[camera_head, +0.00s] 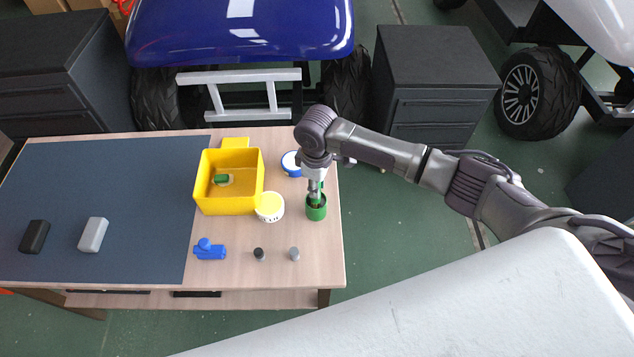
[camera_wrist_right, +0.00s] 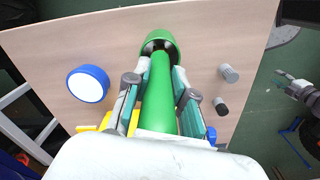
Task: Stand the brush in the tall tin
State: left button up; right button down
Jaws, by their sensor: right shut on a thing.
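My right gripper (camera_head: 316,186) is shut on the green brush (camera_head: 321,185), directly above the green tall tin (camera_head: 316,212). In the right wrist view the brush's thick green handle (camera_wrist_right: 159,100) runs between the two fingers of the gripper (camera_wrist_right: 160,84) toward the mouth of the tin (camera_wrist_right: 170,39). The brush's far end is at the tin's dark mouth; how deep it reaches is hard to tell. The tin stands upright near the table's right edge.
A yellow bin (camera_head: 199,190) holding a green item, a white tub with a yellowish top (camera_head: 270,207) and a blue-rimmed round lid (camera_head: 291,164) stand near the tin. A blue part (camera_head: 209,250) and two small knobs (camera_head: 259,254) lie in front. The dark mat (camera_head: 110,190) is mostly clear.

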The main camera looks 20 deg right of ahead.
jog(key=c, duration=0.9)
grip_release()
notch_tip(320, 180, up, 12)
jog(key=shift+r, duration=0.1)
dwell(0.6)
